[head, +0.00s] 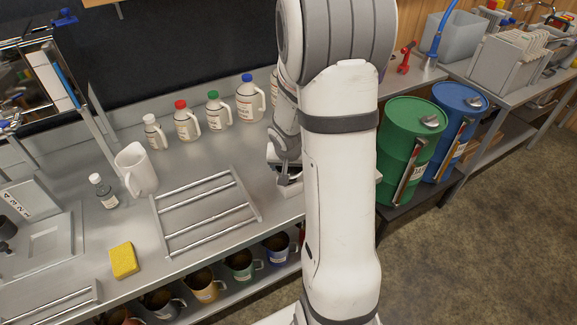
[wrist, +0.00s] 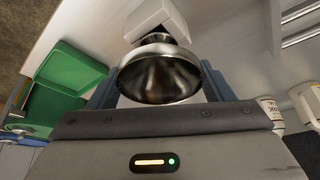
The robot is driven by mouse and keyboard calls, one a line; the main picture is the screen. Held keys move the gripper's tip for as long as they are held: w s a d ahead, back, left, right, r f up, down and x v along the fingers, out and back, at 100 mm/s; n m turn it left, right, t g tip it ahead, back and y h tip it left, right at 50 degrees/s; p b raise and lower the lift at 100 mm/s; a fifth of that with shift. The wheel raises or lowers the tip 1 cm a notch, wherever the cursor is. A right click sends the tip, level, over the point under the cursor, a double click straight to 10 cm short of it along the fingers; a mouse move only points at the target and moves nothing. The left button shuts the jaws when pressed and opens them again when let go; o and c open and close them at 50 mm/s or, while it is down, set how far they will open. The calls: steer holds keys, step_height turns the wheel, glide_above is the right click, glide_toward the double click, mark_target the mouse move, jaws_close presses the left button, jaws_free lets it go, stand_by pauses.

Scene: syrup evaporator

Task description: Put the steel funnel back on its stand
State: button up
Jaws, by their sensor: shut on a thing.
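The steel funnel (wrist: 158,78) is in the middle of the wrist view, its wide shiny mouth facing the camera. My gripper (wrist: 158,72) is shut on it, with one blue-grey finger on each side. A white block (wrist: 150,14), perhaps part of the stand, shows just beyond the funnel's narrow end; I cannot tell whether they touch. In the head view my arm hides the funnel and most of the gripper.
A green drum (head: 408,140) and a blue drum (head: 462,125) stand right of my arm. Several capped jugs (head: 220,112) line the back of the bench. A rod rack (head: 205,212), a white pitcher (head: 138,172) and a yellow sponge (head: 123,260) are to the left.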

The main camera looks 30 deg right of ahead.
steer(key=shift+f+b, duration=0.35)
steer(key=shift+b, duration=0.25)
stand_by(0.6)
stand_by(0.3)
steer(key=o, duration=1.1)
steer(key=shift+c, duration=0.2)
steer(key=shift+r, duration=0.1)
step_height(320, 180, up, 7)
steer(key=p, duration=0.5)
steer(key=shift+p, duration=0.3)
stand_by(0.3)
